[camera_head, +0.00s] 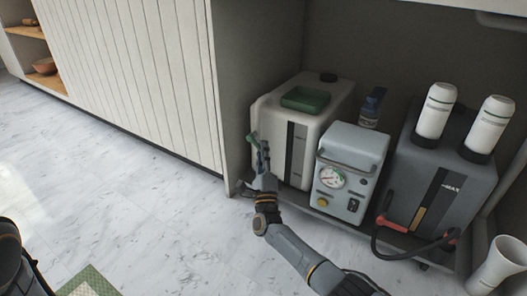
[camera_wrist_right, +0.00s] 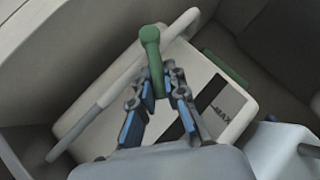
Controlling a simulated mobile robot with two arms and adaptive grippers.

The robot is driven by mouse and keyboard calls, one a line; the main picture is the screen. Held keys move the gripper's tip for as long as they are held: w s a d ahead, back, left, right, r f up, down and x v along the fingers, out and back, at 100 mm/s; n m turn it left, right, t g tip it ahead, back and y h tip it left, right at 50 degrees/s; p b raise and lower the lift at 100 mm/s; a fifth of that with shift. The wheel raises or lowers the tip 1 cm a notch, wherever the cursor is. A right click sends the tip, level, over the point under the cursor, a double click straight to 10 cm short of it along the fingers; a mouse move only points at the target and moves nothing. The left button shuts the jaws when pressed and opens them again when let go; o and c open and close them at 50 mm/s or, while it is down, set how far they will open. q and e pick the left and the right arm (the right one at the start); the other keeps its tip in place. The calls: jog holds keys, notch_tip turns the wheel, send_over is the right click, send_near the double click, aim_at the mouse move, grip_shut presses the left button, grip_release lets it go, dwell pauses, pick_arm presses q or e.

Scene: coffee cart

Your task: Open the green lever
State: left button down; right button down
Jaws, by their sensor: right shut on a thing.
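In the right wrist view the lever (camera_wrist_right: 150,38) has a round knob and a stem running down between the fingers. My right gripper (camera_head: 263,160) is at the lever; in the right wrist view its fingers (camera_wrist_right: 157,86) are shut on the stem below the knob. They partly hide the stem. My left gripper is not in view; only a dark part of mine shows at the lower left of the head view.
A grey box with a gauge (camera_head: 350,170) stands right of the tank. Further right is a dark tank (camera_head: 442,185) bearing two white bottles, with a red-ended hose in front. A cabinet panel is close on the left.

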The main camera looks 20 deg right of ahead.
jog(key=shift+a+f, duration=0.1)
dwell(0.3)
jog(key=c, duration=1.3)
grip_release()
jog(key=shift+c, duration=0.2)
